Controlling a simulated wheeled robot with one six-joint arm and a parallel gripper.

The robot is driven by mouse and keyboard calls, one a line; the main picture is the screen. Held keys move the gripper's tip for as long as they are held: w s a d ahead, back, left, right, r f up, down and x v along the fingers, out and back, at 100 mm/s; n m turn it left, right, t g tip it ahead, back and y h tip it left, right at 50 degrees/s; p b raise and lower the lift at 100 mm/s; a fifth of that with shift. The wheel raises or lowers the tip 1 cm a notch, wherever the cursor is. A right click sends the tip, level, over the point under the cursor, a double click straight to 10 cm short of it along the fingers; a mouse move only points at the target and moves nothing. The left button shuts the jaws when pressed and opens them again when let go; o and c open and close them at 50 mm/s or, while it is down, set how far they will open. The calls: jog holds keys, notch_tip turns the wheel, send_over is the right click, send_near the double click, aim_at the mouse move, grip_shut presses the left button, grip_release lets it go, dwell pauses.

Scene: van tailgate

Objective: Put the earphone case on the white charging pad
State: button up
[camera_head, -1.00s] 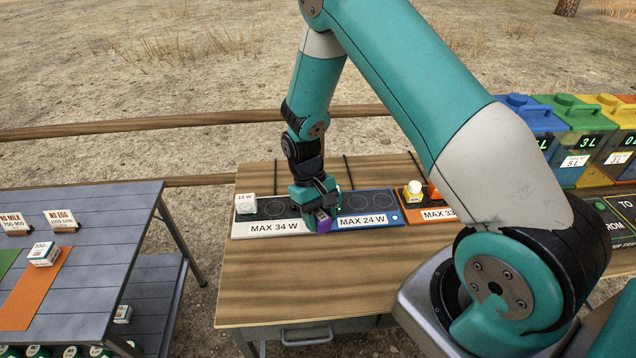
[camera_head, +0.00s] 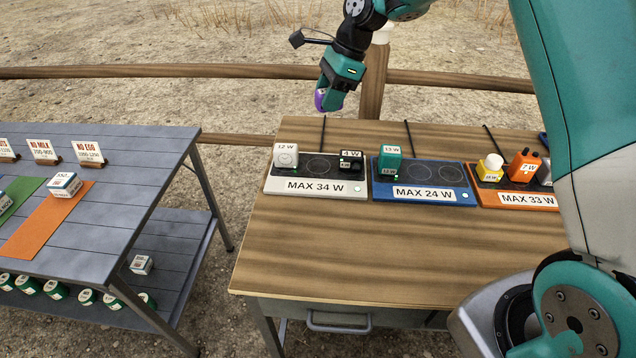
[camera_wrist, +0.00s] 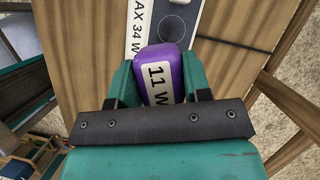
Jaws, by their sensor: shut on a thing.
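A rounded purple case (camera_head: 320,99) labelled 11 W, which looks like the earphone case, is held in my gripper (camera_head: 327,97). In the wrist view the purple case (camera_wrist: 165,62) sits between the two green fingers, its label facing the camera. My gripper is shut on it, raised behind the bench's back edge, above the white charging pad (camera_head: 275,187) and apart from it. The pad is marked MAX 34 W. A white 12 W cube (camera_head: 286,156) stands on its left and a small black 4 W item (camera_head: 350,161) on its right. A ring between them looks bare.
A blue pad (camera_head: 460,197) marked MAX 24 W carries a green 13 W item (camera_head: 388,160); its other rings are bare. An orange pad (camera_head: 545,202) holds several items. The bench (camera_head: 350,245) front is clear. A grey table (camera_head: 120,180) stands left; a wooden rail (camera_head: 200,72) runs behind.

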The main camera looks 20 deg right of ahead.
aim_at(317, 88)
jog(key=m, duration=0.1)
jog(key=w+a+r+m+t+b, duration=0.1)
jog(key=r+m+b, duration=0.1)
jog(key=shift+w+a+r+m, duration=0.1)
jog(key=shift+w+a+m, duration=0.15)
jog(key=shift+a+m, duration=0.05)
jog(key=shift+t+b, duration=0.3)
notch_tip(317, 88, down, 19)
jog(key=shift+f, duration=0.15)
jog(key=shift+m, duration=0.3)
jog(key=o, duration=0.9)
jog(key=shift+f+h, duration=0.15)
jog(key=shift+h, duration=0.15)
jog(key=shift+o, duration=0.2)
